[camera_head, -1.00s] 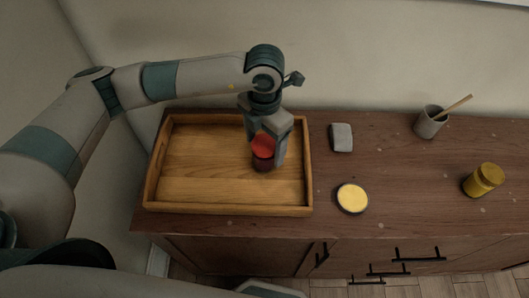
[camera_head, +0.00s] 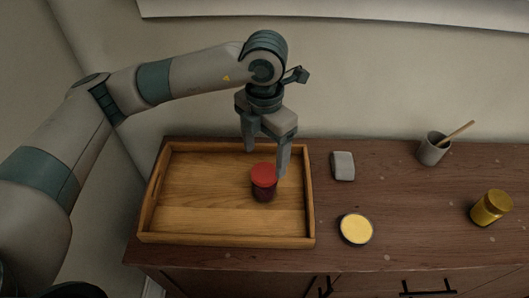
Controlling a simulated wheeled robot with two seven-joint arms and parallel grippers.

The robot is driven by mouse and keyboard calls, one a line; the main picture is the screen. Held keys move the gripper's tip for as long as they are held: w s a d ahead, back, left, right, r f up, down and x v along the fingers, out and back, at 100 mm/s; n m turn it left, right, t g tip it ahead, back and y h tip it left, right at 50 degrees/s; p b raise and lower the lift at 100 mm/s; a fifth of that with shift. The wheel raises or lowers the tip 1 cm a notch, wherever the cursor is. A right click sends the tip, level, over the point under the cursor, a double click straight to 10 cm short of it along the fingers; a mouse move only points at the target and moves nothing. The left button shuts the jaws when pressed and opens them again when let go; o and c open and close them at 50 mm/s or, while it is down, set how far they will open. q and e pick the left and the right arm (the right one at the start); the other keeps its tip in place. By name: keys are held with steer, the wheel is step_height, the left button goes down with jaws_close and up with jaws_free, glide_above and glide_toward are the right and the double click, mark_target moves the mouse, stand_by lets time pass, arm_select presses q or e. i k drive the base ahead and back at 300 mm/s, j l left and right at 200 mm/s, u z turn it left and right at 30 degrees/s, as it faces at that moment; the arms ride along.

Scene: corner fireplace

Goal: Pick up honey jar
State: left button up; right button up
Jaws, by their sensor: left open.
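A yellow jar with a yellow lid, which looks like the honey jar (camera_head: 491,208), stands upright on the right of the cabinet top. A dark jar with a red lid (camera_head: 263,183) stands in the wooden tray (camera_head: 190,236) on the left. My left gripper (camera_head: 266,160) is open and empty just above and behind the red-lidded jar, far to the left of the yellow jar. Its fingers point down. My right gripper is not in view.
A grey block (camera_head: 343,166) and a round dish with yellow content (camera_head: 356,229) sit right of the tray. A grey cup with a wooden stick (camera_head: 433,150) stands at the back right. The wooden cabinet top (camera_head: 410,200) is clear between the dish and the yellow jar.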

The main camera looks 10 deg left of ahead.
mark_target(478, 213)
steer(key=z, duration=1.4)
steer(key=i+l+z, duration=0.2)
steer(key=i+l, duration=0.55)
